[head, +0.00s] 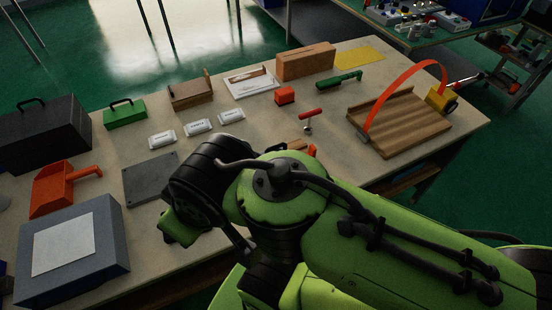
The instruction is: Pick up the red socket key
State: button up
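The red socket key (311,113) appears to be the small tool with a red bar handle and a short grey metal shaft. It stands on the beige bench top right of the middle, just beyond my arm. Nothing is touching it. My green and black arm fills the lower middle and right of the head view. My gripper does not show; the arm's own links appear to hide it. I cannot see its fingers or anything in them.
A red block (285,96), a green-handled tool (339,80) and a wooden tray (408,135) with a red strap stand near the key. A partly hidden brown and red item (297,146) lies by my arm. White packets (198,126) and a grey plate (150,178) lie left.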

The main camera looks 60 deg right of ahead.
aim_at(308, 129)
jog(key=z, duration=1.95)
jog(key=l+z, duration=0.2)
jog(key=l, duration=0.15)
